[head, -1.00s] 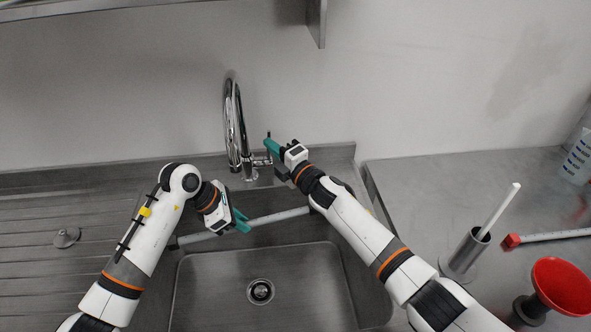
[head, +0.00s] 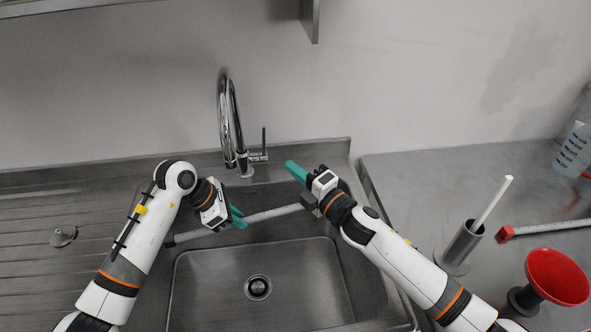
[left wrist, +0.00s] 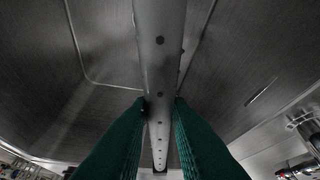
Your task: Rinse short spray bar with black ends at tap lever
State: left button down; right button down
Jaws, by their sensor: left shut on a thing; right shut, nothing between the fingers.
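The tap lever (head: 264,141) stands upright right of the chrome tap (head: 232,125). My right gripper (head: 293,170) is shut, empty, and apart from the lever. I see no clear water stream.
The sink basin (head: 300,280) is empty, with a drain (head: 258,287). A grooved drainboard (head: 40,270) lies left.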

pick_arm(q)
jog(key=s+d+p, duration=0.1)
jog(key=s+d, duration=0.2)
jog(key=d, duration=0.4)
jog(key=shift+s, duration=0.4)
dwell(0.3)
dwell(1.1)
jog(key=s+d+r+p, duration=0.2)
jog(key=d+r+p, duration=0.1)
jog(key=d+r, duration=0.1)
jog(key=shift+s+d, duration=0.2)
jog(key=shift+d, duration=0.1)
dwell(1.3)
